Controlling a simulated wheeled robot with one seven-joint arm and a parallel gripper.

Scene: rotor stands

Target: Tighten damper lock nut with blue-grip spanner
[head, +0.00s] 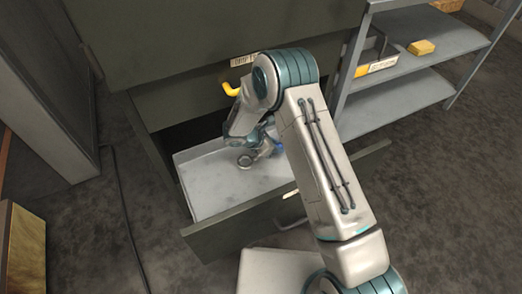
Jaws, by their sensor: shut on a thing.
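My gripper (267,152) is low inside the open drawer (205,203), mostly hidden behind my arm. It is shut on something. A small patch of blue at the gripper is all that shows of what looks like the blue-grip spanner (280,148); the rest of it is hidden by my wrist and forearm. I cannot tell whether it touches the drawer floor. No damper or lock nut is in view.
The drawer is pulled out of a dark green cabinet (170,45). A yellow handle (231,90) sticks out above it. At right, a grey shelf unit (425,45) holds a labelled bin (377,62) and a yellow block (422,47). A dark cable (126,205) crosses the floor at left.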

